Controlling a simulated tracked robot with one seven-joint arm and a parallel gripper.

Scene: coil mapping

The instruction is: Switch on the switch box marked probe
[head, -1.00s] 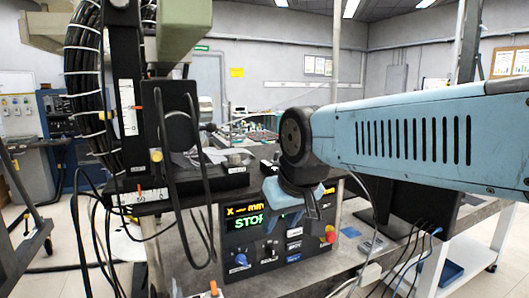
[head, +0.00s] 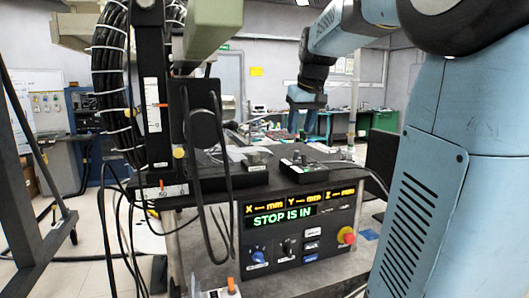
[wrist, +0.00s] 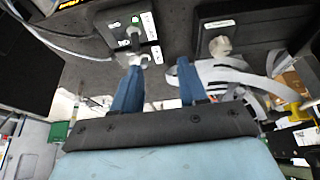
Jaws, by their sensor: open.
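Two dark switch boxes stand on the bench top in the head view, a left box (head: 252,177) and a right box (head: 308,168). In the wrist view one box (wrist: 112,22) carries a pale toggle and small white and green labels. The other box (wrist: 268,22) carries a pale knob or lever and a label. I cannot read which one is marked probe, nor the switch positions. My gripper (head: 301,131) is above and behind the right box in the head view. Its blue fingers are apart and empty in the wrist view (wrist: 158,78), near the toggle but not clearly touching it.
A control panel (head: 298,235) below reads "STOP IS IN" and has knobs and a red stop button (head: 347,236). A dark column with hanging cables (head: 152,100) stands at the left. Pale straps (wrist: 225,75) lie beside the boxes.

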